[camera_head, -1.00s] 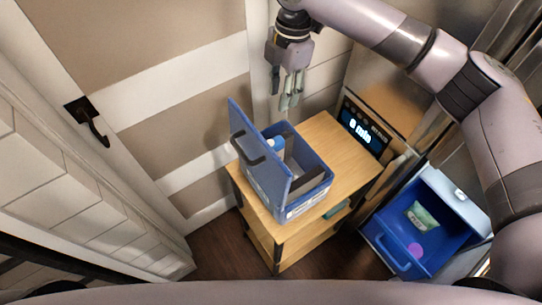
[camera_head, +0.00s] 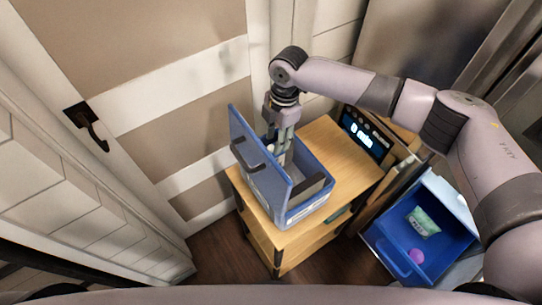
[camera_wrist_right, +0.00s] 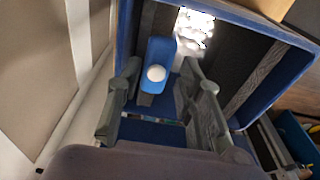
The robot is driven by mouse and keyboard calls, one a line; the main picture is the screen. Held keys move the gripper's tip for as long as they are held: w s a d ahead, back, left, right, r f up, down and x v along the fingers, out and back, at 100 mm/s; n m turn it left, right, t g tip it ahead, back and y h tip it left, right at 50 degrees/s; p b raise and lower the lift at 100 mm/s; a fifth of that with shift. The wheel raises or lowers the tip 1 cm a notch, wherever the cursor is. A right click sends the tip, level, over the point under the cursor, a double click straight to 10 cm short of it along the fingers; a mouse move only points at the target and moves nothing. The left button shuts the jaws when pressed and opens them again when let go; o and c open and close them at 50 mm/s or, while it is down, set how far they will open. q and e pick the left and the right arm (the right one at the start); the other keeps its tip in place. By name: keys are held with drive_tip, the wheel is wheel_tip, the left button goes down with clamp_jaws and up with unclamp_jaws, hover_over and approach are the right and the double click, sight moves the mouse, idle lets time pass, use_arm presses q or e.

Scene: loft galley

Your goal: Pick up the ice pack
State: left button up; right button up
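What looks like the ice pack (camera_wrist_right: 160,52), a blue block with a round white cap, stands inside the open blue box in the right wrist view. The blue box (camera_head: 304,209) sits on the wooden cart, its lid (camera_head: 252,160) raised on the left. My right gripper (camera_head: 279,150) points down into the box. In the right wrist view its fingers (camera_wrist_right: 161,88) are apart, one on each side of the blue block; whether they touch it I cannot tell. In the head view the gripper and lid hide the block. My left gripper is not in view.
The wooden cart (camera_head: 341,155) has bare top right of the box and a dark display (camera_head: 364,135) behind. A blue bin (camera_head: 392,243) at lower right holds a green packet (camera_head: 423,222) and a purple ball (camera_head: 416,256). A speckled white item (camera_wrist_right: 195,28) is in the box.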

sight(271, 148)
drive_tip(key=f, duration=0.1)
drive_tip(key=a+f+p, duration=0.1)
drive_tip(key=f, duration=0.1)
drive_tip(key=f+p, duration=0.1)
drive_tip(key=f, duration=0.1)
drive_tip(key=shift+s+a, duration=0.2)
drive_tip(key=shift+s, duration=0.15)
drive_tip(key=shift+f, duration=0.3)
drive_tip(key=shift+c, duration=0.5)
clamp_jaws()
